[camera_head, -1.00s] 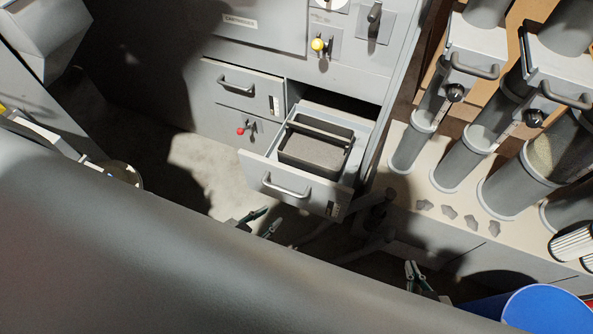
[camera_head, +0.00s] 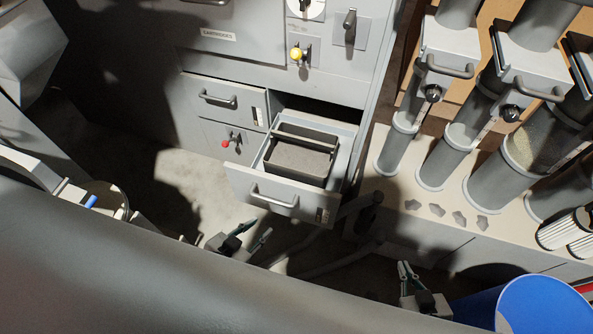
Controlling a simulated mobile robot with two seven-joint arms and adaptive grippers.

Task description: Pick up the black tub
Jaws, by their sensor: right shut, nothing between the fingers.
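The black tub (camera_head: 333,168) sits in the pulled-out grey drawer (camera_head: 240,181) below the middle of the cabinet. It looks filled with grey granular material, and a bar crosses above its back part. My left gripper (camera_head: 256,233) is in front of and below the drawer, its two fingers apart with nothing between them. My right gripper (camera_head: 405,268) is further right and lower, shut and empty, with its fingers pointing up. Neither gripper touches the tub. My own body hides the bottom left of the view.
The drawer has a front handle (camera_head: 273,198). A closed drawer (camera_head: 223,98) and a red knob (camera_head: 226,143) lie to its left. Clear tubes (camera_head: 447,160) stand on a pale bench (camera_head: 393,190) at right. A blue round object (camera_head: 535,305) is at lower right.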

